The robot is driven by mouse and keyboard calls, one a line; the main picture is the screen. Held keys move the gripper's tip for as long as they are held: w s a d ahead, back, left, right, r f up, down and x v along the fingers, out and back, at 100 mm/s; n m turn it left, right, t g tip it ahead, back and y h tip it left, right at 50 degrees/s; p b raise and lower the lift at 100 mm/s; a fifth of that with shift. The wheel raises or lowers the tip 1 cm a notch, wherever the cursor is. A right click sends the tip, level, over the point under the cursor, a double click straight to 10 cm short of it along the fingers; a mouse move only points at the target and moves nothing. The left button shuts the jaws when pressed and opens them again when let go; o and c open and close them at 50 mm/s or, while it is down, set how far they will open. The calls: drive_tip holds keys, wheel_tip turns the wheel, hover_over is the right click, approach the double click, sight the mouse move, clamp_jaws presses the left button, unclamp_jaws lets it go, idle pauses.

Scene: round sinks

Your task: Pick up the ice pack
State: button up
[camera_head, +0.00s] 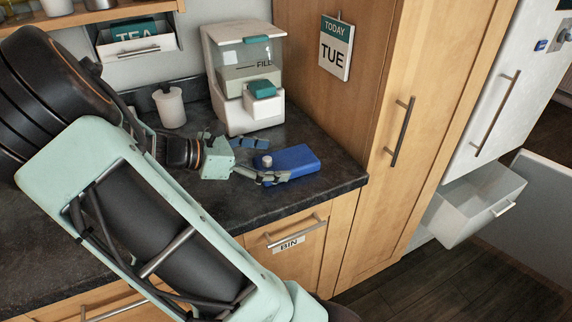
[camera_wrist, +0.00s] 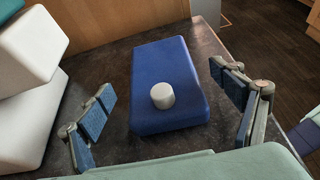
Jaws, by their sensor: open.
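The ice pack (camera_head: 290,160) is a blue flat block with a round white cap. It lies on the dark countertop (camera_head: 340,178) near its right end. In the wrist view the ice pack (camera_wrist: 165,70) is in the middle, cap toward me. My gripper (camera_head: 260,160) is open, with one finger on each side of the pack's near end. The wrist view shows my gripper (camera_wrist: 160,90) with a gap at both sides of the pack. In the head view the front finger overlaps the pack's near edge. I cannot tell the gripper's exact height above the counter.
A white dispenser (camera_head: 222,98) stands behind the pack, left of the tall wooden cabinet (camera_head: 375,110). A white jar (camera_head: 170,107) is further left. The counter's front edge is close, above the drawer labelled BIN (camera_head: 290,244). An open clear drawer (camera_head: 480,200) juts out at right.

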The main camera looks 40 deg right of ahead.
sight(286, 159)
drive_tip(key=x, duration=0.4)
drive_tip(key=c, duration=1.6)
drive_tip(key=shift+c, duration=0.2)
drive_tip(key=shift+r, duration=0.1)
